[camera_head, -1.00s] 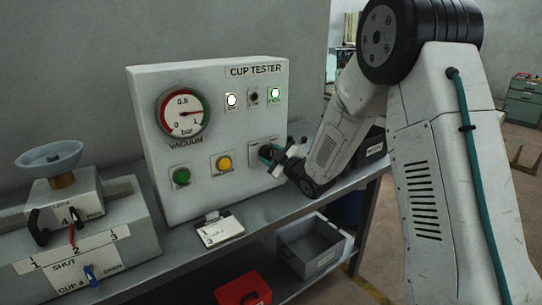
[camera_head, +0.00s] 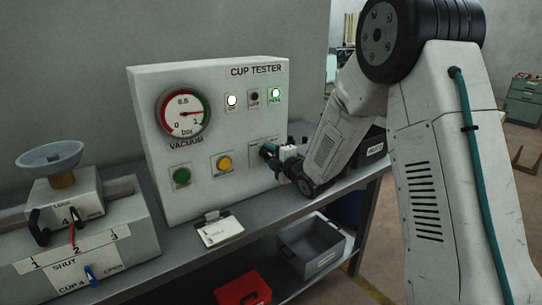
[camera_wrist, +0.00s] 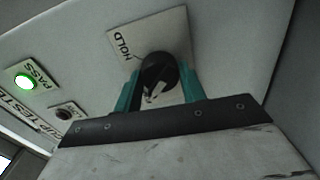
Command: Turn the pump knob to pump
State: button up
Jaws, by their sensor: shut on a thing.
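The pump knob (camera_wrist: 160,75) is black with a pale pointer mark and sits on a light plate (camera_wrist: 122,46) lettered HOLD. In the wrist view my gripper (camera_wrist: 160,88) has its two teal fingers on either side of the knob, shut on it. In the head view my gripper (camera_head: 270,152) is at the lower right of the white CUP TESTER panel (camera_head: 205,125) and hides most of the knob. Other lettering on the plate is hidden or unreadable.
The panel carries a vacuum gauge (camera_head: 184,113) with its needle near 1, a green button (camera_head: 181,177), a yellow button (camera_head: 224,163) and lit lamps, including PASS (camera_wrist: 24,81). A cup fixture (camera_head: 70,220) stands left.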

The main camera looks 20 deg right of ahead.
jog(key=shift+s+f+n, duration=0.1)
jog(key=shift+n, duration=0.3)
jog(key=o, duration=1)
jog(key=shift+c, duration=0.2)
jog(key=v, duration=0.7)
jog(key=shift+s, duration=0.35)
jog(key=shift+d, duration=0.15)
